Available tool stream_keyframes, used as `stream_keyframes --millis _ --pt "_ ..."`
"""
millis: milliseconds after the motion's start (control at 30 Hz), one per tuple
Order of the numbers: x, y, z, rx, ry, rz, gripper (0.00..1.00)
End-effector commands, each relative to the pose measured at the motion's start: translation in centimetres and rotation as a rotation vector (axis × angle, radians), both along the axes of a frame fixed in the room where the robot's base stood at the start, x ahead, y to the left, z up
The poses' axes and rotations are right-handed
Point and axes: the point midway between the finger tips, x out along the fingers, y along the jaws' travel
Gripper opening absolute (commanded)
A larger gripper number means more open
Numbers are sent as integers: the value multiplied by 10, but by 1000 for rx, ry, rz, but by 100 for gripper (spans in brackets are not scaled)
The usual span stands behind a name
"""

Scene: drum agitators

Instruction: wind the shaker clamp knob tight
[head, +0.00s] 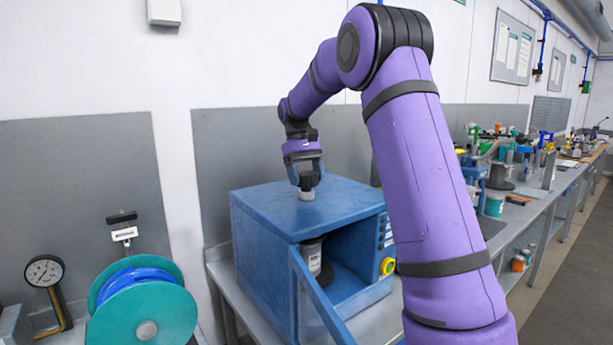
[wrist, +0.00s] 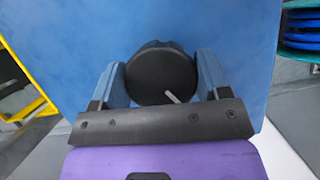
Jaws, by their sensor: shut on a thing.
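The shaker (head: 265,205) is a blue box cabinet on a bench in the head view. Its front is open, and a can with a pale label (head: 312,255) stands inside. My gripper (head: 305,184) points down at the top of the shaker. In the wrist view the clamp knob (wrist: 158,72) is a round black knob with a short pale line near its lower edge. The two blue fingers are shut on the knob, one on each side.
The shaker's blue door (head: 318,305) hangs open at the front. A yellow-ringed button (head: 388,266) is on its right front. A teal reel (head: 145,312) and a dial gauge (head: 44,271) are at left. A cluttered bench runs back at right.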

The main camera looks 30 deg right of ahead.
Motion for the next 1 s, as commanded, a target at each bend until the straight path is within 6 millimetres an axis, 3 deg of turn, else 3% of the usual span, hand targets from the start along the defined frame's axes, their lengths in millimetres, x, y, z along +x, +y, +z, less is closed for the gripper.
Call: stream_keyframes --millis 400,933,967,1000 --pt "1 -1 1 -2 -5 185 46" --pt "1 -1 1 -1 -5 208 46" --pt "1 -1 1 -1 -5 208 72" --pt "1 -1 1 -1 -5 208 81"
